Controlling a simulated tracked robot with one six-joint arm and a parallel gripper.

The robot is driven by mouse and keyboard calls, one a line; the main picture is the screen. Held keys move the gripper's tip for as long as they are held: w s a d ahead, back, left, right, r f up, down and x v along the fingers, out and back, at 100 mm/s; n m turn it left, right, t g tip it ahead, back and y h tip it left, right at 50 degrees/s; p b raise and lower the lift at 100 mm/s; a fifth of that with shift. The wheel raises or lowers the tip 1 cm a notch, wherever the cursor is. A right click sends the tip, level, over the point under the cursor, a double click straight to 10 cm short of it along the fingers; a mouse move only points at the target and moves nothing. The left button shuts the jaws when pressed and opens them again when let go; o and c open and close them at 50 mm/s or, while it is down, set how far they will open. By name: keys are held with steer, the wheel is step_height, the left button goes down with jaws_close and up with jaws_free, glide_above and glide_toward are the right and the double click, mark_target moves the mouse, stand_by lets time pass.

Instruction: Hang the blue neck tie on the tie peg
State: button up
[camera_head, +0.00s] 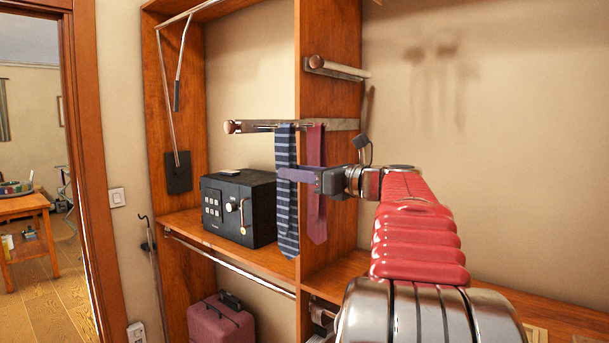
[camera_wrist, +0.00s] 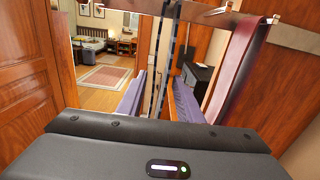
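The blue neck tie (camera_head: 287,205), dark with pale stripes, hangs straight down from the tie rack (camera_head: 341,125), its top at a peg. The wrist view shows the tie (camera_wrist: 163,50) nearly edge-on as two dark strands. My gripper (camera_head: 284,174) is level with the tie's upper part. In the wrist view its purple fingers (camera_wrist: 160,98) stand apart on either side of the tie, with visible gaps, so it is open around the tie. Exactly how the tie's top sits on the peg is too small to tell.
A dark red tie (camera_head: 317,190) hangs on the rack right of the blue one, close to my gripper; it also shows in the wrist view (camera_wrist: 238,60). A black safe (camera_head: 238,209) stands on the shelf behind. A rod (camera_head: 340,68) juts out above the rack.

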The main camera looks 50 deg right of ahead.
steer(key=shift+w+a, duration=0.15)
steer(key=shift+w, duration=1.4)
jaws_close()
